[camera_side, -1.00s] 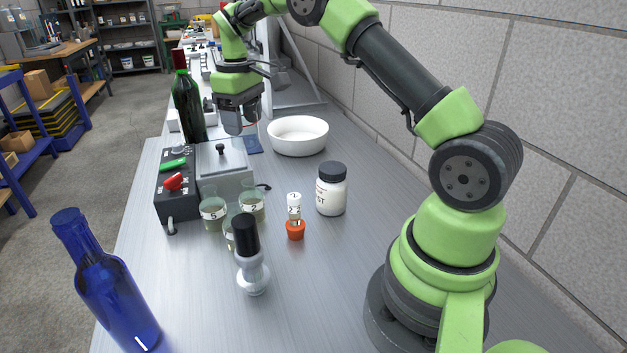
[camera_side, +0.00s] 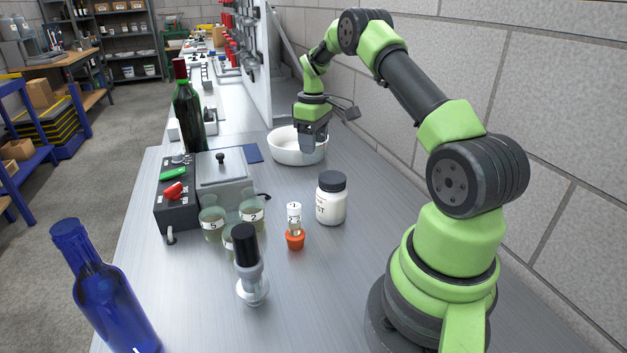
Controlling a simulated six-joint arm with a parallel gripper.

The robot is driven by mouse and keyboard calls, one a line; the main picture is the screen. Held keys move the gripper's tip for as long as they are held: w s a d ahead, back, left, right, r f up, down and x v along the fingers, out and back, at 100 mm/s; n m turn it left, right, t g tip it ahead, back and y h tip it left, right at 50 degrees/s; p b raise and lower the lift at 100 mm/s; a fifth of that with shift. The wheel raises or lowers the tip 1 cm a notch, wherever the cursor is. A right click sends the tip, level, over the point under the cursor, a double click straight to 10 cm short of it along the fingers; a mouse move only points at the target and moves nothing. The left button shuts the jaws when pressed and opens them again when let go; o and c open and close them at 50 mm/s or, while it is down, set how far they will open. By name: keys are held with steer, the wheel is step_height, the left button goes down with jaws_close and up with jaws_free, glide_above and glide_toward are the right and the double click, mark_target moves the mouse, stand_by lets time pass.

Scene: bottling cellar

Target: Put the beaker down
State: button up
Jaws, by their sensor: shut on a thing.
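My gripper (camera_side: 313,143) hangs over the white bowl (camera_side: 285,154) at the back of the bench. It is shut on the beaker, whose clear glass I can hardly make out against the bowl and the dark fingers. Whether the beaker touches the bowl, I cannot tell. Other glass beakers stand in front of the grey box: one marked 5 (camera_side: 211,226), one marked 2 (camera_side: 252,216), and one partly hidden (camera_side: 228,243) behind a black-topped steel tool.
A white jar (camera_side: 331,200) and a small vial in an orange base (camera_side: 295,239) stand mid-bench. A grey lidded box (camera_side: 222,172), black control box (camera_side: 175,205), green bottle (camera_side: 188,112) and blue bottle (camera_side: 105,285) line the left.

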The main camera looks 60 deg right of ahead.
step_height(320, 180, down, 8)
stand_by(0.4)
steer(key=shift+f, duration=0.1)
steer(key=o, duration=0.9)
